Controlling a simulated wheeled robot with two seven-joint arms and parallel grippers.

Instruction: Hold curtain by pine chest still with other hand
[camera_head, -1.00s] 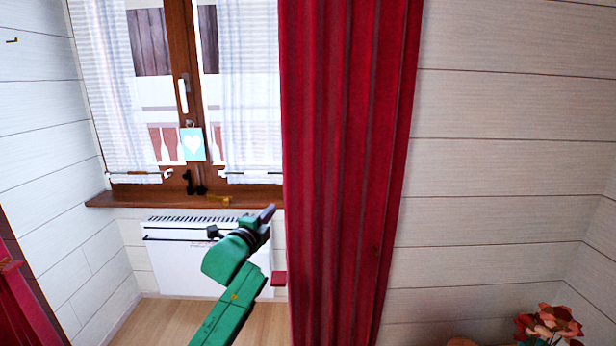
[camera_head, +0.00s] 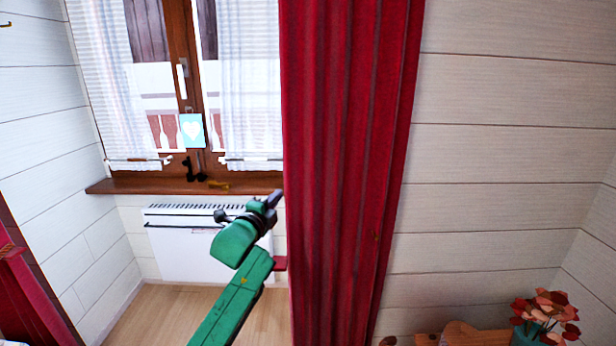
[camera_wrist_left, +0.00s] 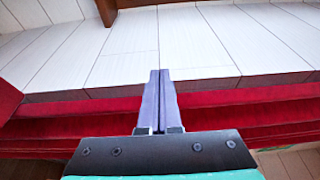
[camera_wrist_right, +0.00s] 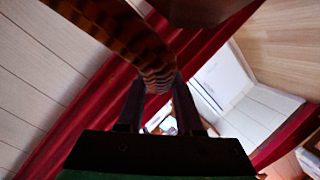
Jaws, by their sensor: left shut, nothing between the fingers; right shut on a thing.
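The red curtain (camera_head: 345,170) hangs in long folds to the right of the window; the pine chest cannot be made out for certain. My left gripper (camera_head: 277,197) is at the curtain's left edge in the head view. In the left wrist view its fingers (camera_wrist_left: 160,75) are shut together with nothing between them, over the red curtain (camera_wrist_left: 70,122); contact cannot be told. My right gripper (camera_wrist_right: 157,95) shows only in the right wrist view. It is shut on a brown striped band (camera_wrist_right: 120,35), with red curtain cloth (camera_wrist_right: 75,125) behind it.
A white radiator (camera_head: 180,255) stands below the wooden sill (camera_head: 130,186) and window. Pinkish flowers (camera_head: 545,308) and a rounded wooden thing (camera_head: 462,337) show at lower right. Another red cloth (camera_head: 28,295) is at lower left. Bare plank wall lies right of the curtain.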

